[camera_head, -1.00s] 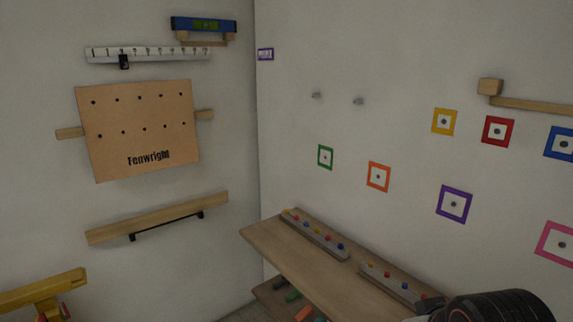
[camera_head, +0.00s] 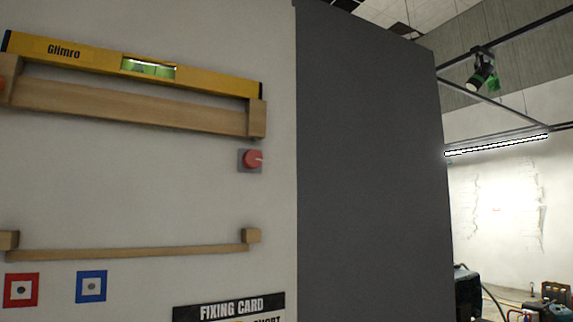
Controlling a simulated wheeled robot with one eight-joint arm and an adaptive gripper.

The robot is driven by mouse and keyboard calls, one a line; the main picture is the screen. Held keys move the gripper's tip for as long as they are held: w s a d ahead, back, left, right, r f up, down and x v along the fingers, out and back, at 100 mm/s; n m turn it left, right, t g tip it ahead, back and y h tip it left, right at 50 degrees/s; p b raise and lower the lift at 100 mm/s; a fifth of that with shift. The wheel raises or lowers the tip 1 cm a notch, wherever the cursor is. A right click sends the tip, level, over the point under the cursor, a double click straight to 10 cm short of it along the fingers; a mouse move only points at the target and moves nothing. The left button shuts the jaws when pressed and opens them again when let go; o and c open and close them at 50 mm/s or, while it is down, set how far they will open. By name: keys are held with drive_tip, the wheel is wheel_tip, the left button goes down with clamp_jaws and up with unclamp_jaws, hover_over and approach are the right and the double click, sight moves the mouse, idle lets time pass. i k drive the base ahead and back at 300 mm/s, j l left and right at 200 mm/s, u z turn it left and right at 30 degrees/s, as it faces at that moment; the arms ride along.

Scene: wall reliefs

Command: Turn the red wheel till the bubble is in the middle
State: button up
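A red wheel (camera_head: 253,159) sits on a small grey plate on the wall, below the right end of a wooden bracket (camera_head: 140,106). A yellow spirit level (camera_head: 90,57) marked "Glimro" rests along that bracket, sloping down to the right in the picture. Its green vial (camera_head: 149,67) is near its middle; the bubble is too small to place surely. Another red part (camera_head: 3,85) shows at the left picture edge by the bracket. My gripper is not in view.
A wooden rail (camera_head: 130,252) runs below, with a red square target (camera_head: 21,290) and a blue one (camera_head: 91,286) under it. A black-headed "FIXING CARD" (camera_head: 228,307) is at the bottom. A dark grey wall end (camera_head: 370,170) stands right; an open room lies beyond.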

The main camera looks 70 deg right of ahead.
sight(252, 159)
drive_tip(key=z, duration=1.7)
